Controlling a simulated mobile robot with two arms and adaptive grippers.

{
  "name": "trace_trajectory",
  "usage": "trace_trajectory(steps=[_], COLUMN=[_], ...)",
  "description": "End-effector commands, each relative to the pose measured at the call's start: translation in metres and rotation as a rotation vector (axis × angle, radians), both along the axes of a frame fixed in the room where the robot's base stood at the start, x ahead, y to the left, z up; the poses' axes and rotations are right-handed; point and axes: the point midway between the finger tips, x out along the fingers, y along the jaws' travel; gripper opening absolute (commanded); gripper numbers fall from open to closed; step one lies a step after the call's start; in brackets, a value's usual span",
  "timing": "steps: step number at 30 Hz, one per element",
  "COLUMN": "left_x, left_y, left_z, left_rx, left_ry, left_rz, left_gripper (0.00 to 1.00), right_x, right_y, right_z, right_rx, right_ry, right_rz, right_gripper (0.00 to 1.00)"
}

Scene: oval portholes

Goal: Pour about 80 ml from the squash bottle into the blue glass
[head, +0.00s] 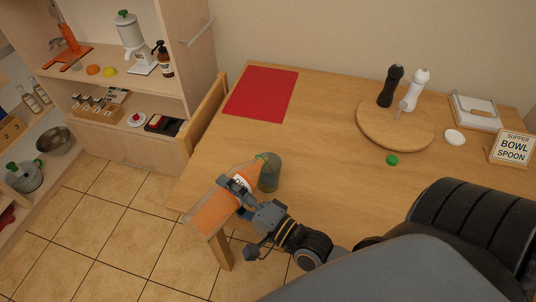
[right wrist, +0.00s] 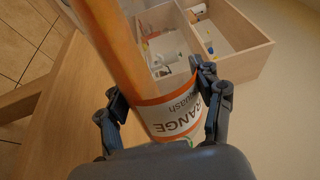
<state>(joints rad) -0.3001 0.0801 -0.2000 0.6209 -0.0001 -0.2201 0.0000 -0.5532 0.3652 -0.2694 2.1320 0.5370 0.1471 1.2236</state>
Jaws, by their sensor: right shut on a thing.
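The squash bottle (head: 212,213), filled with orange and labelled "orange squash", is held tilted, its neck end pointing up and right at the glass. My right gripper (head: 240,188) is shut around its label; the label also shows in the right wrist view (right wrist: 172,117) between the fingers. The blue glass (head: 270,176), see-through and dull teal, stands upright on the table near its front left edge. The bottle's neck end is at the glass's rim. The bottle's mouth and the liquid level in the glass are not clear. A green cap (head: 392,160) lies on the table. My left gripper is not in view.
The wooden table (head: 330,160) is clear around the middle. A red mat (head: 262,93) lies at its back left. A round board (head: 395,128) with a black and a white mill, a white dish (head: 454,137) and a sign (head: 512,147) stand right. Shelves are at left.

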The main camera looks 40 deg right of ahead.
Motion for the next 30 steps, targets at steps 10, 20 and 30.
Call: trace_trajectory(steps=[10, 20, 30], left_x=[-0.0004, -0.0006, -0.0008], left_y=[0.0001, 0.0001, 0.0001], left_z=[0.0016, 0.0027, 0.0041], left_rx=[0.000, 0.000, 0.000], left_ry=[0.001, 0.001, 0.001], left_rz=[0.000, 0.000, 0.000], left_gripper=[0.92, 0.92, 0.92], right_x=[-0.0006, -0.0007, -0.0019], right_y=[0.0034, 0.0039, 0.0061], right_z=[0.0023, 0.0031, 0.0045], right_rx=[0.009, 0.015, 0.022], right_ry=[0.001, 0.003, 0.006], right_rz=[-0.001, 0.000, -0.001], right_gripper=[0.22, 0.22, 0.22])
